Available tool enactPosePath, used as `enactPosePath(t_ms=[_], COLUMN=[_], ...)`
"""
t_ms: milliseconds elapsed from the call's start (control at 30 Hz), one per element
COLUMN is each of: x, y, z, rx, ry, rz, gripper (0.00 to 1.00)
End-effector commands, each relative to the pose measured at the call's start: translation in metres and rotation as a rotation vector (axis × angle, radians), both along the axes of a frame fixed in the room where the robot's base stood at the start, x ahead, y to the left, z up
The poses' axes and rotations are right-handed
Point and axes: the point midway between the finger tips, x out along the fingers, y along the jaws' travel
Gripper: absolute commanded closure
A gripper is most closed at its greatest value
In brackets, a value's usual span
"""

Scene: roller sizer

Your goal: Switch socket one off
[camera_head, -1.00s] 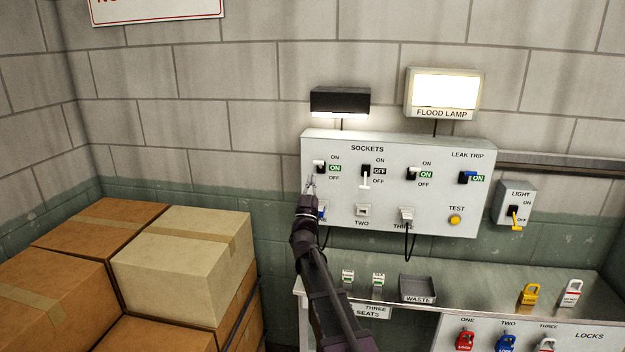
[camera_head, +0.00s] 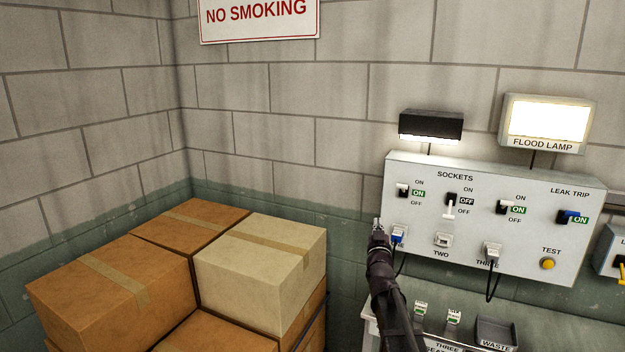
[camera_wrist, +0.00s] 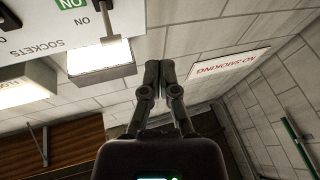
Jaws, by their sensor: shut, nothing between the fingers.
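The socket one switch (camera_head: 403,189) is the leftmost on the grey SOCKETS panel (camera_head: 470,265). Its white lever points up, and a green ON window (camera_head: 418,194) shows beside it. A plug with some blue (camera_head: 398,236) sits in the outlet below. My gripper (camera_head: 377,222) is shut and empty near the panel's left edge, left of and below the switch in the picture; I see no contact.
Socket two's switch (camera_head: 451,205) is down and reads OFF; socket three's switch (camera_head: 503,207) reads ON. A leak trip switch (camera_head: 568,216) and yellow TEST button (camera_head: 547,263) are right. Cardboard boxes (camera_head: 262,262) stand left. A black lamp (camera_head: 431,124) hangs above the panel.

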Motion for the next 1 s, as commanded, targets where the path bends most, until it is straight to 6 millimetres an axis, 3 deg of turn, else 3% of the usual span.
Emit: enactPosePath(t_ms=[467, 767, 1000], x=[-0.049, -0.111, -0.175], y=[0.036, 0.046, 0.048], z=[-0.107, -0.171, -0.213], rx=[0.053, 0.099, 0.139], ry=[0.563, 0.932, 1.23], rz=[0.173, 0.207, 0.19], gripper=[1.0, 1.0, 1.0])
